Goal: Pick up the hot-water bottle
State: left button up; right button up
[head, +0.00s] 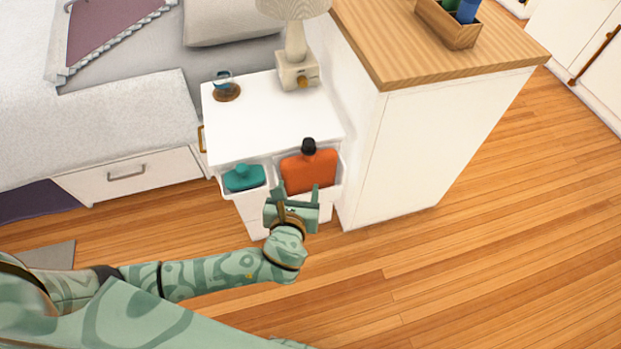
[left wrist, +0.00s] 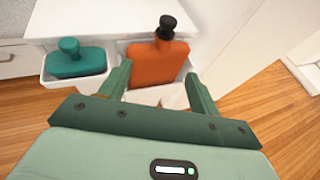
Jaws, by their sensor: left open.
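An orange hot-water bottle (head: 309,171) with a black stopper stands upright in the right white bin (head: 333,189) on the front of the white nightstand. It also shows in the left wrist view (left wrist: 158,64), between and beyond my fingers. A teal bottle-like item (head: 243,178) with a teal top sits in the left white bin (head: 262,188); it is at the left of the wrist view (left wrist: 76,61). My left gripper (head: 298,190) is open and empty, just in front of the right bin, its fingers pointing toward the orange bottle. My right gripper is not in view.
The nightstand top (head: 262,125) holds a lamp (head: 296,55) and a small glass (head: 223,78) on a brown coaster. A white cabinet (head: 420,150) with a wooden top stands close on the right. The bed (head: 110,110) is on the left. The wooden floor (head: 450,270) at front right is clear.

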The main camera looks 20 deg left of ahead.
pick_arm(q)
jog(key=b, duration=0.4)
send_near(308, 156)
jog(key=w+a+f, duration=0.1)
jog(key=w+f, duration=0.1)
jog(key=w, duration=0.1)
jog(key=shift+w+a+f+b, duration=0.15)
jog(key=shift+w+f+b, duration=0.25)
jog(key=shift+w, duration=0.25)
jog(key=b+x, duration=0.3)
jog(key=x, duration=0.1)
jog(key=shift+w, duration=0.35)
jog(key=shift+r, duration=0.25)
jog(key=c, duration=1)
jog(key=shift+r, duration=0.1)
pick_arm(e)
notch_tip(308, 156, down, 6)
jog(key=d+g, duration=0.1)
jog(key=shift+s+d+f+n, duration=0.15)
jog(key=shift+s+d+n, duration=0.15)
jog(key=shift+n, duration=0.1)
